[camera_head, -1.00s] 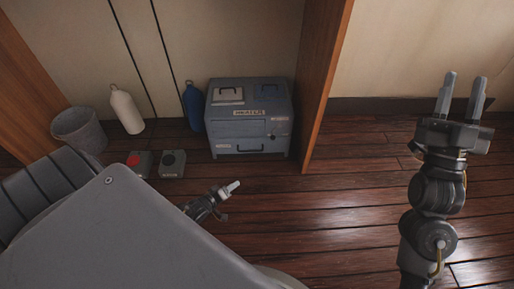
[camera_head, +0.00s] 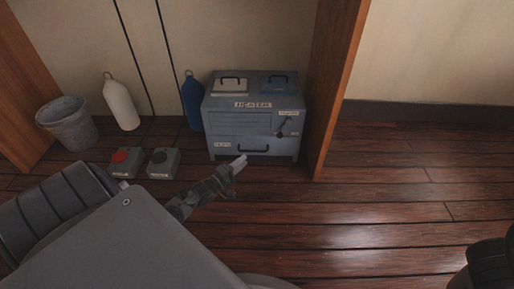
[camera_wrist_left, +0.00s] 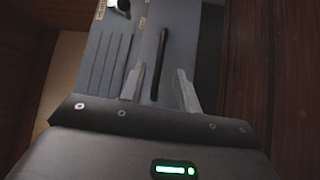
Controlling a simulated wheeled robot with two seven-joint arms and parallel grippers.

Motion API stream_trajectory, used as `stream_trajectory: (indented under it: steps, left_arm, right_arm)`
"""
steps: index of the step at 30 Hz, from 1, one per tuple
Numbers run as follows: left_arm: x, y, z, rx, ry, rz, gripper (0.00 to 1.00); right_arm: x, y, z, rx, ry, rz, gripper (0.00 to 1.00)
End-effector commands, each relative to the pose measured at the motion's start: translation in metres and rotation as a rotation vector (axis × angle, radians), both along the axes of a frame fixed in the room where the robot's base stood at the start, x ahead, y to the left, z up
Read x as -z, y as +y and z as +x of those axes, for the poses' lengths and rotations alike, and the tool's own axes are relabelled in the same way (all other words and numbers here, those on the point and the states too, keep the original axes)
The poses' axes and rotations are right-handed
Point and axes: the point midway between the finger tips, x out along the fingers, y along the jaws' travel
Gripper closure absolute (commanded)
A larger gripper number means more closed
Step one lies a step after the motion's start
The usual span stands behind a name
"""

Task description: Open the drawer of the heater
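The heater (camera_head: 225,126) is a blue-grey box on the floor, with two lids with handles on top and a lower front drawer (camera_head: 226,149). The drawer looks shut and has a black bar handle (camera_head: 253,150). My left gripper (camera_head: 240,162) is in front of the drawer, just below and left of the handle in the head view. In the left wrist view, my left gripper (camera_wrist_left: 160,90) is open, and the black handle (camera_wrist_left: 159,62) appears between its two fingers. I cannot tell whether they touch it. My right gripper is out of view.
A wooden panel (camera_head: 338,90) stands close to the heater's right. A blue bottle (camera_head: 193,104), white bottle (camera_head: 121,105) and bin (camera_head: 68,124) stand left. Two small button boxes, red-topped (camera_head: 126,162) and black-topped (camera_head: 163,163), sit on the floor.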

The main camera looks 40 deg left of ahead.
Motion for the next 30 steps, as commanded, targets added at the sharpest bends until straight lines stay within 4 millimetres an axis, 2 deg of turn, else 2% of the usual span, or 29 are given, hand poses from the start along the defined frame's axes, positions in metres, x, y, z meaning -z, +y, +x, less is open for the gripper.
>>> stream_trajectory:
  steps: [1,3,12,18,26,30]
  left_arm:
    - [0.003,-0.002,0.011,0.001,-0.003,0.001,0.68]
    - [0.002,-0.004,0.024,0.001,-0.004,0.002,0.68]
    - [-0.005,-0.012,0.072,0.003,-0.002,0.002,0.68]
    - [-0.009,-0.013,0.084,0.002,0.0,0.001,0.68]
    - [-0.01,-0.013,0.085,0.002,0.001,0.001,0.68]
    - [-0.01,-0.014,0.085,0.003,0.001,0.002,0.85]
  right_arm:
    - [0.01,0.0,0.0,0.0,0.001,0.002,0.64]
    - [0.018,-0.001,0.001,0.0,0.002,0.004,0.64]
    - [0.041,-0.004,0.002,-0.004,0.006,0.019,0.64]
    - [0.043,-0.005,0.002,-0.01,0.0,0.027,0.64]
    - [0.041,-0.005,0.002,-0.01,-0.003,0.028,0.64]
    - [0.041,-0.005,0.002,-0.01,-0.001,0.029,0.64]
